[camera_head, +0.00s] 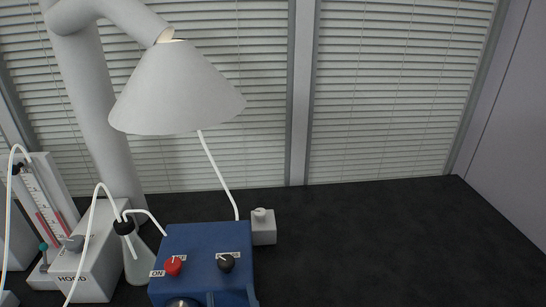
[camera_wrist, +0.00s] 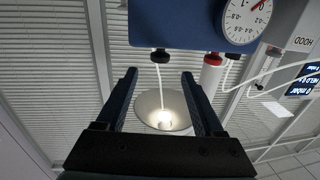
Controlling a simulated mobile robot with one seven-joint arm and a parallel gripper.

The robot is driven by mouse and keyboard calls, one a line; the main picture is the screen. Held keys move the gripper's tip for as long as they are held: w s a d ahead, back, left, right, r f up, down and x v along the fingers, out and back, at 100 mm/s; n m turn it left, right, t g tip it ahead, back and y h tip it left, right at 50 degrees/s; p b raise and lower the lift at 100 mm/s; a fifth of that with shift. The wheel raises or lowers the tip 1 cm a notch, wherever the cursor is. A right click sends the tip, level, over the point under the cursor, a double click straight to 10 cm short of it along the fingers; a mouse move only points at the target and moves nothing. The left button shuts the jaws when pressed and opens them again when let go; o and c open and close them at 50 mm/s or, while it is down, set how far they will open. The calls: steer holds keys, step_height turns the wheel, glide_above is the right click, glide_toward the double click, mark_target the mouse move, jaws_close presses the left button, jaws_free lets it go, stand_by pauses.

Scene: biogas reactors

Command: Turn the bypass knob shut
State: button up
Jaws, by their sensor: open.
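A blue box (camera_head: 205,245) stands on the dark bench. It carries a red knob (camera_head: 173,266) beside an "ON" label and a black knob (camera_head: 227,263) with a small label too small to read. I cannot tell from the lettering which knob is the bypass. In the wrist view, which is upside down, the blue box (camera_wrist: 185,25) is at the top, with the black knob (camera_wrist: 160,55) and the red knob (camera_wrist: 212,59) at its edge. My gripper (camera_wrist: 159,75) is open and empty, its fingers pointing toward the black knob, apart from it. The head view does not show my gripper.
A white cone (camera_head: 175,90) hangs over the box. A small grey block (camera_head: 263,228) with a knob stands right of it. A stoppered flask (camera_head: 136,255) with tubing and a "HOOD" box (camera_head: 90,275) stand left. A gauge (camera_wrist: 245,20) is on the blue box. The bench at right is clear.

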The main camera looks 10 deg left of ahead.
steer(key=b+v, duration=0.3)
steer(key=v, duration=0.3)
steer(key=w+d+r+t+p, duration=0.1)
steer(key=w+r+t+p, duration=0.1)
steer(key=r, duration=0.8)
steer(key=w+d+r+t+h+p, duration=0.1)
steer(key=w+r+p, duration=0.1)
steer(key=r, duration=0.8)
steer(key=w+d+r+t+p, duration=0.2)
steer(key=w+r, duration=0.1)
steer(key=r, duration=0.7)
steer(key=shift+r+t, duration=0.25)
steer(key=shift+t, duration=0.05)
steer(key=shift+o, duration=0.2)
steer(key=shift+w, duration=0.15)
